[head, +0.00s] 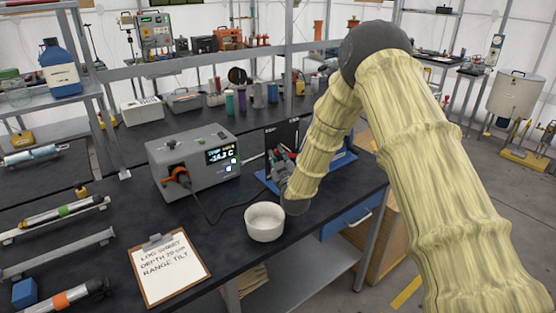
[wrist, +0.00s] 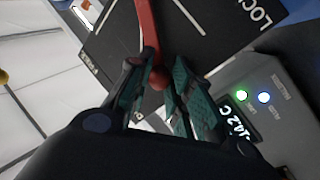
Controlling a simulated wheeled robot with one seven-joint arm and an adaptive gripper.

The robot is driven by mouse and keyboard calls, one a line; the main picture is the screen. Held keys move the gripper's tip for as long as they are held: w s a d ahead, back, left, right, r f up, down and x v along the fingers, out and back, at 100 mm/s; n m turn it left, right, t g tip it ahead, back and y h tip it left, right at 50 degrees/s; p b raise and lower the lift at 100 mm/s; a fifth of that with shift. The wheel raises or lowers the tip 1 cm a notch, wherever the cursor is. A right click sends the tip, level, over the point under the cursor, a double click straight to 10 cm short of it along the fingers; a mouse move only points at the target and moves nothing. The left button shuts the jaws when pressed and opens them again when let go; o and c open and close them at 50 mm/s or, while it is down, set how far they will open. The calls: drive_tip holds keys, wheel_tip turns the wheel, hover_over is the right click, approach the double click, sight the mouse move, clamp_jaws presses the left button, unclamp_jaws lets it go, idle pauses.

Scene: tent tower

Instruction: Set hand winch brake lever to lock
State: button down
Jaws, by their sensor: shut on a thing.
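The red brake lever (wrist: 148,32) with its red ball knob shows in the wrist view, in front of a black panel (wrist: 105,45). The panel has white marks, a large white word beginning "LOC" at top right and a small unreadable label at left. The lever runs up from the knob, between the two. My gripper (wrist: 159,84) is shut on the knob, its green-padded fingers one on each side. In the head view the black panel (head: 283,137) stands upright on the bench, and my arm covers much of the winch.
A grey instrument box (head: 193,167) reading about -14.2 C stands left of the winch, with a cable across the bench. A white bowl (head: 265,222) sits just in front of my wrist. A clipboard (head: 168,268) lies at the bench's front left.

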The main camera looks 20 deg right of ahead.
drive_tip(key=shift+f, duration=0.1)
drive_tip(key=c, duration=1.5)
unclamp_jaws()
drive_tip(key=shift+c, duration=0.2)
drive_tip(key=s+f, duration=0.1)
drive_tip(key=s, duration=1.1)
drive_tip(key=shift+a+f, duration=0.15)
drive_tip(key=shift+a, duration=0.15)
